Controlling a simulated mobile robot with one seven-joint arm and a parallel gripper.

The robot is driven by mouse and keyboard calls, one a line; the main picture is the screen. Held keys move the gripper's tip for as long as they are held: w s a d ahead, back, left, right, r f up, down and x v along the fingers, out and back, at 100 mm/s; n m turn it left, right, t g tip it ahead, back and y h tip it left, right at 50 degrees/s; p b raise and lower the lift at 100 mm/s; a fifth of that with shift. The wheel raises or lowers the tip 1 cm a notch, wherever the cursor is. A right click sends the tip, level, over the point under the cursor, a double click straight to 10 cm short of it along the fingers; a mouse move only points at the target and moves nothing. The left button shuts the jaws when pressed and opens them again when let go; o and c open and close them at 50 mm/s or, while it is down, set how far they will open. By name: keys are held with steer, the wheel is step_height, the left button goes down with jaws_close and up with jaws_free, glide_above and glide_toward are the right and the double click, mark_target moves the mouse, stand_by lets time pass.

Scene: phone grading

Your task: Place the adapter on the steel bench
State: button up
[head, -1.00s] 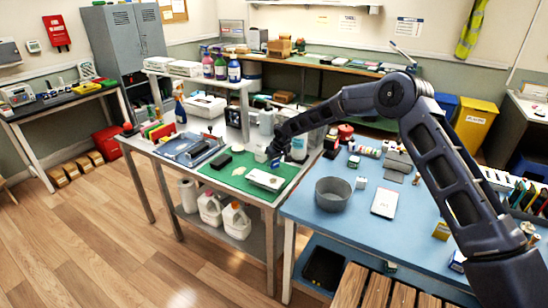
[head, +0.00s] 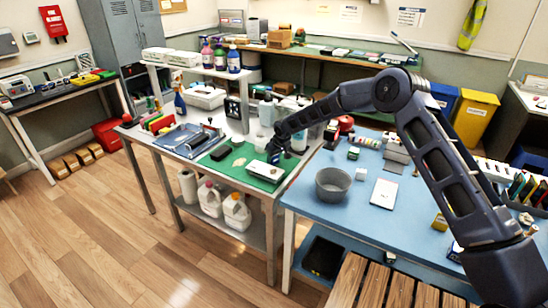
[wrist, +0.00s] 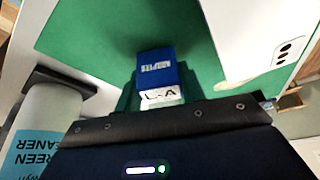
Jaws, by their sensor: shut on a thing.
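The adapter is a small blue and white box with printed lettering (wrist: 160,66) in the wrist view. My gripper (wrist: 160,84) is shut on it, one finger on each side. In the head view my gripper (head: 275,156) is over the back right part of the green mat (head: 220,164) on the steel bench (head: 306,160). The adapter is too small there to make out clearly. Green mat shows behind it in the wrist view; I cannot tell whether it touches the mat.
A white phone box (head: 265,171) lies close to my gripper, and shows at the right in the wrist view (wrist: 255,35). A cleaner bottle (wrist: 45,125) stands at the left there. A dark block (head: 221,153) lies on the mat. The blue bench (head: 350,215) with a grey bowl (head: 333,186) adjoins.

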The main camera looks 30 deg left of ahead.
steer(key=shift+f, duration=0.2)
steer(key=o, duration=1.1)
steer(key=shift+o, duration=0.2)
steer(key=shift+r, duration=0.1)
